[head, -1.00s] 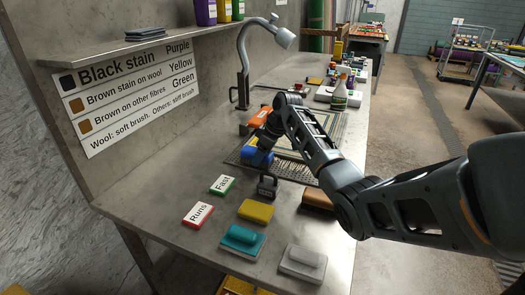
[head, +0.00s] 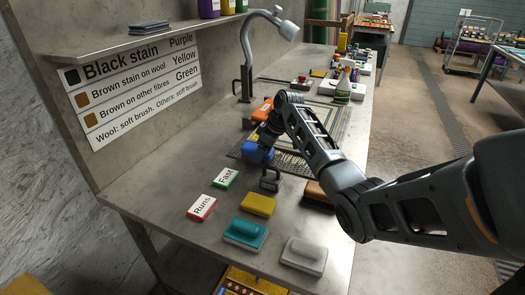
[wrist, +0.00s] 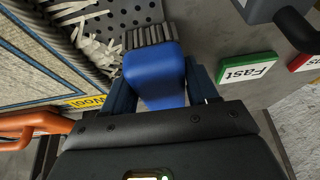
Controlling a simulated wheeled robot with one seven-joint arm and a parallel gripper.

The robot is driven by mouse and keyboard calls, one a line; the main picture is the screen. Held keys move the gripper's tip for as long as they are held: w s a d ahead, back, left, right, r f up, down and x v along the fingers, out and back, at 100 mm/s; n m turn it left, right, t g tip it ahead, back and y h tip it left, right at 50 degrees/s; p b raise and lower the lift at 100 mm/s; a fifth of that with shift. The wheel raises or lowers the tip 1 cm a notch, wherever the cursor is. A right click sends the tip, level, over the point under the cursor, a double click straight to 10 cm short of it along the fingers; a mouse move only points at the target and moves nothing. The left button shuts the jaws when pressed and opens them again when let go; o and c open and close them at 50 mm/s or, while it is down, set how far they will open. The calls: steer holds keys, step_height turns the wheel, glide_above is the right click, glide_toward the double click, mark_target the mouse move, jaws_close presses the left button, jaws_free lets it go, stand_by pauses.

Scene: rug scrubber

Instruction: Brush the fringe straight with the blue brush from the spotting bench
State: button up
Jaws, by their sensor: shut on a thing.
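The blue brush (head: 257,152) is held in my gripper (head: 264,140) at the near left edge of the rug on the bench. In the wrist view the brush (wrist: 155,75) lies between the two fingers, its grey bristles pointing at a dark perforated plate (wrist: 120,18). The pale fringe (wrist: 92,28) shows just left of the bristles, its strands tangled and crossing at several angles. The patterned rug (wrist: 35,65) is at the left, with a yellow "Wool" label at its edge. I cannot tell whether the bristles touch the plate or the fringe.
A dark weight-like block (head: 270,180) stands close in front of the brush. "Fast" (head: 225,178) and "Runs" (head: 202,207) cards, a yellow block (head: 259,204), a teal brush (head: 246,233) and a grey one (head: 304,254) lie nearer. An orange-handled tool (wrist: 30,124) is beside the rug.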

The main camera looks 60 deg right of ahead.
steer(key=shift+r+p, duration=0.35)
steer(key=shift+r, duration=2.55)
